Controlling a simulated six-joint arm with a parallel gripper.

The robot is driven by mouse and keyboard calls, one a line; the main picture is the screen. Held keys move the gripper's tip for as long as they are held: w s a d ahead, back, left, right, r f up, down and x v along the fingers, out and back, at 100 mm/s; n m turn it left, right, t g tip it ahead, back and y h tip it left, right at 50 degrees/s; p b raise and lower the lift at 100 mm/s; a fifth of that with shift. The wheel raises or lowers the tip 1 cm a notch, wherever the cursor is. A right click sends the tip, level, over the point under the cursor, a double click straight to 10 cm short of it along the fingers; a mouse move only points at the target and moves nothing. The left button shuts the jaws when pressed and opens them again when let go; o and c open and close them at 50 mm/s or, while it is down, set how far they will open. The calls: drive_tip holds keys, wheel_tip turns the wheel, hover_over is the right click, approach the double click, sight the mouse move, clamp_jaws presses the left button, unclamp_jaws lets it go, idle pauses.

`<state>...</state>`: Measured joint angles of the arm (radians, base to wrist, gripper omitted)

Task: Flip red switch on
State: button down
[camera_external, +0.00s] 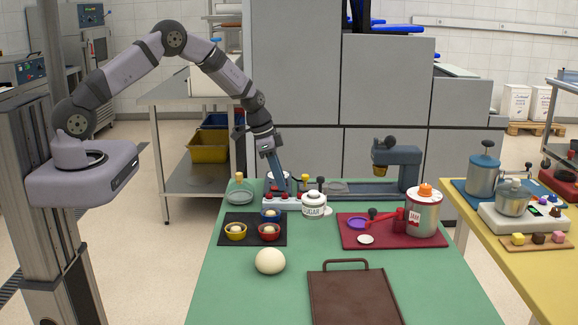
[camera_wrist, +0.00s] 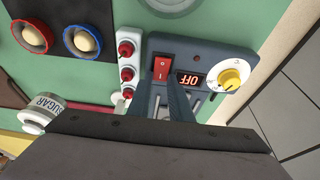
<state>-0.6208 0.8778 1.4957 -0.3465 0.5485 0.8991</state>
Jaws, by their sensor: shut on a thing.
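The red rocker switch (camera_wrist: 161,69) sits on a dark blue-grey control panel (camera_wrist: 205,55) in the wrist view, left of a small display (camera_wrist: 189,80) that reads OFF. My gripper's long fingers (camera_wrist: 176,92) reach over the panel, with their tips at the lower edge of the red switch. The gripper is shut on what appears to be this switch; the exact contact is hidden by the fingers. In the outside view, my gripper (camera_external: 279,180) points down at the machine's left end. The switch is hidden there.
A yellow knob (camera_wrist: 231,73) is right of the display. A white strip with red buttons (camera_wrist: 127,70) is close on the left. The sugar jar (camera_external: 314,203) and several small bowls (camera_external: 270,232) stand nearby. The table's front left, around the dough ball (camera_external: 270,261), is mostly clear.

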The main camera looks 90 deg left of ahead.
drive_tip(key=shift+w+d+r+g+p, duration=0.1)
drive_tip(key=shift+w+r+g+p, duration=0.15)
drive_tip(key=shift+p, duration=0.3)
drive_tip(key=shift+w+f+g, duration=0.1)
drive_tip(key=shift+f+g, duration=0.2)
drive_tip(key=shift+g, duration=0.25)
drive_tip(key=shift+w+f+g, duration=0.15)
drive_tip(key=shift+f+g, duration=0.05)
drive_tip(key=shift+g, duration=0.5)
drive_tip(key=shift+r, duration=0.1)
drive_tip(key=c, duration=1.6)
unclamp_jaws()
drive_tip(key=shift+r+b, duration=0.1)
drive_tip(key=shift+b, duration=0.2)
